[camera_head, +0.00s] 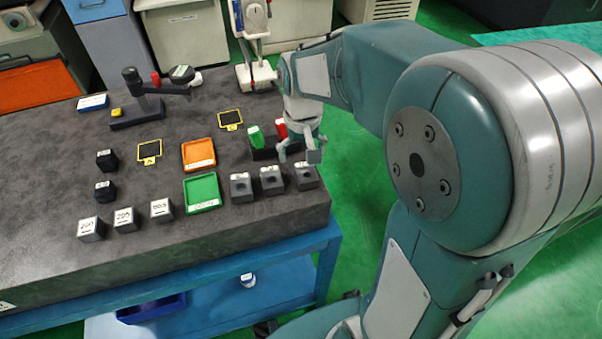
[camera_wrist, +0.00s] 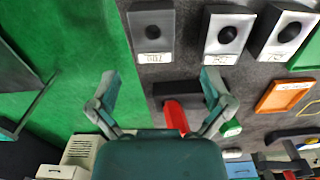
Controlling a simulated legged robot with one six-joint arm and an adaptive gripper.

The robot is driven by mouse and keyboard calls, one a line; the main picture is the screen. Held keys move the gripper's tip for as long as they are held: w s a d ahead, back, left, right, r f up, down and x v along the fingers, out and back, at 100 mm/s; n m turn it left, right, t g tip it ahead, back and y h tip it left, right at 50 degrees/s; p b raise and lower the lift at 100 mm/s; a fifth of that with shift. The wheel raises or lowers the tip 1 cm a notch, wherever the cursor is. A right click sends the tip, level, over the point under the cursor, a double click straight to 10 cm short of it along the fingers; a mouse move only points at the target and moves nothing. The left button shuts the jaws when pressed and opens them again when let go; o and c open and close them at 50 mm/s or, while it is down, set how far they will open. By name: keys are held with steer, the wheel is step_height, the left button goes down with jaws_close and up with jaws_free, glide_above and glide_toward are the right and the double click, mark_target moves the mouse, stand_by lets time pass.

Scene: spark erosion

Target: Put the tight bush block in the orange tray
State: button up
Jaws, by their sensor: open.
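Three grey blocks with dark round holes, the left one (camera_head: 240,187), middle one (camera_head: 271,180) and right one (camera_head: 306,176), stand in a row near the table's right front edge. They also show along the top of the wrist view (camera_wrist: 152,32). Their labels are too small to read surely, so I cannot tell which is the tight one. The orange tray (camera_head: 187,165) lies empty further left, and also shows in the wrist view (camera_wrist: 268,107). My gripper (camera_head: 300,154) is open and empty above the table's right edge, near the right block; its fingers (camera_wrist: 162,92) are spread apart.
A dark holder beside my gripper carries a green handle (camera_head: 255,137) and a red handle (camera_wrist: 176,117). A green tray (camera_head: 202,193) lies in front of the orange one. Labelled light blocks (camera_head: 125,220) and dark blocks (camera_head: 106,160) stand at left. A dial-gauge stand (camera_head: 137,112) is behind.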

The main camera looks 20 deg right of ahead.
mark_target(307, 171)
steer(key=f, duration=0.3)
steer(key=s+d+f, duration=0.1)
steer(key=f, duration=0.1)
steer(key=shift+a+f, duration=0.2)
steer(key=shift+a, duration=0.3)
steer(key=shift+d, duration=0.45)
steer(key=c, duration=1.4)
